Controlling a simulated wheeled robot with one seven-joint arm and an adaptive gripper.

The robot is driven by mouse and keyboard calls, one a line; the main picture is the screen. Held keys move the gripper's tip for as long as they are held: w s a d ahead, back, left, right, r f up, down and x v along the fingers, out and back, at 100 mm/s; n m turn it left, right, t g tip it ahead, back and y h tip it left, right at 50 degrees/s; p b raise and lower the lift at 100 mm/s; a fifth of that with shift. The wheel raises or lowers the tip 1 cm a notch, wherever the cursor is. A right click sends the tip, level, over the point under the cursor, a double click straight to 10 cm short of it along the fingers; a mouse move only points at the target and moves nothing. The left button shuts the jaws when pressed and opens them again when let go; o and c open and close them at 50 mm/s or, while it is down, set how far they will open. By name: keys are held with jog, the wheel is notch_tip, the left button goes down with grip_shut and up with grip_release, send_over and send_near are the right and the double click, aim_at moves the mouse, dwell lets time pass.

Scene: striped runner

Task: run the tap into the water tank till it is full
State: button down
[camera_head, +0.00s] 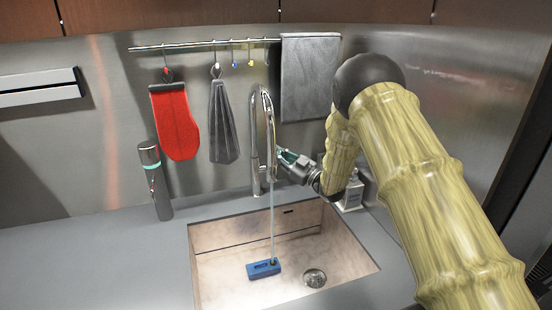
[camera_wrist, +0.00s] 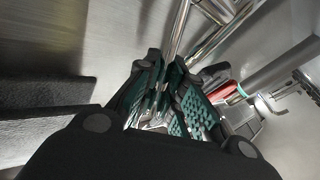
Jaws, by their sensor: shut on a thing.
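The chrome tap (camera_head: 255,150) stands behind the sink, and a thin stream of water (camera_head: 272,225) runs down from its spout. The small blue water tank (camera_head: 262,269) lies on the sink floor. The stream comes down at its right end, where a dark spot shows; I cannot tell how full it is. My gripper (camera_head: 287,157) is at the right side of the tap and shut on its lever, which the fingers mostly hide. In the wrist view the gripper's teal-padded fingers (camera_wrist: 165,92) close around a shiny metal part, with the tap's pipes beyond.
The pale sink (camera_head: 225,281) has a round drain (camera_head: 314,278) right of the tank. A dark cylinder (camera_head: 155,181) stands on the counter at left. A rail (camera_head: 200,45) holds a red mitt (camera_head: 174,122), a grey cloth and a towel. A bottle (camera_head: 352,193) stands behind my arm.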

jog(key=shift+f, duration=0.45)
jog(key=c, duration=1.8)
grip_release()
jog(key=o, duration=0.3)
jog(key=shift+w+f, duration=0.1)
jog(key=shift+w, duration=0.15)
jog(key=shift+s+r, duration=0.2)
jog(key=shift+r, duration=0.15)
jog(key=v, duration=1.2)
jog(key=shift+w+f, duration=0.1)
jog(key=shift+f, duration=0.05)
